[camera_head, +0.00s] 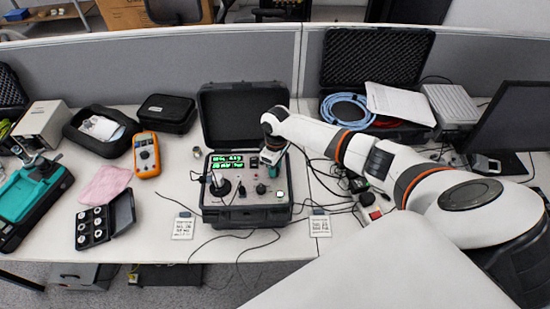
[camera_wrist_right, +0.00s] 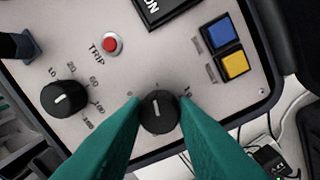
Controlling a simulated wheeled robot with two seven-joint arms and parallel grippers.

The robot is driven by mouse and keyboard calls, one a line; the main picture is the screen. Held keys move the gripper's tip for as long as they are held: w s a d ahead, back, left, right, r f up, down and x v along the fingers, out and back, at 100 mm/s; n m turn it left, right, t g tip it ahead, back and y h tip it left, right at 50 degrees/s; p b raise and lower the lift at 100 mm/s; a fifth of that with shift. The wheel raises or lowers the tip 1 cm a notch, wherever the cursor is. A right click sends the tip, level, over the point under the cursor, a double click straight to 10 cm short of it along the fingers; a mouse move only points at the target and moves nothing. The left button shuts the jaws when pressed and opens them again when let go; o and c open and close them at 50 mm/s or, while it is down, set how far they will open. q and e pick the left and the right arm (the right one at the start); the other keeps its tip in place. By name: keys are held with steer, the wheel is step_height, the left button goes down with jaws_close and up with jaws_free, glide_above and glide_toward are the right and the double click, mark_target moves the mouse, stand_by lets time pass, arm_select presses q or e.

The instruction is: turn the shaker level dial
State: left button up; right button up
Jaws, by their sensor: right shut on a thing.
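The shaker unit is a grey control panel (camera_head: 250,200) in an open black case, with a lit green display (camera_head: 228,162). My right gripper (camera_head: 271,158) reaches the panel's upper right part from above. In the right wrist view, its teal fingers (camera_wrist_right: 160,110) are closed on both sides of a black dial (camera_wrist_right: 160,112) with a pale pointer mark. The fingers hide part of the scale around it. A second black dial (camera_wrist_right: 64,98) with a numbered scale sits to the left, clear of the fingers. My left gripper is not in view.
A red TRIP button (camera_wrist_right: 112,44) and blue (camera_wrist_right: 220,32) and yellow (camera_wrist_right: 235,65) buttons lie near the fingers. The open lid (camera_head: 240,112) stands behind the panel. Cables lie around the case. An orange multimeter (camera_head: 146,154) lies to the left.

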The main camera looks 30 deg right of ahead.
steer(key=shift+m, duration=0.4)
steer(key=o, duration=1)
steer(key=shift+r, duration=0.15)
steer(key=r+b, duration=0.1)
steer(key=r, duration=0.3)
steer(key=r+b, duration=0.1)
steer(key=r, duration=0.3)
steer(key=r+b, duration=0.1)
steer(key=r, duration=0.2)
steer(key=shift+w+d+r, duration=0.15)
steer(key=shift+d+r, duration=0.15)
steer(key=shift+r, duration=0.1)
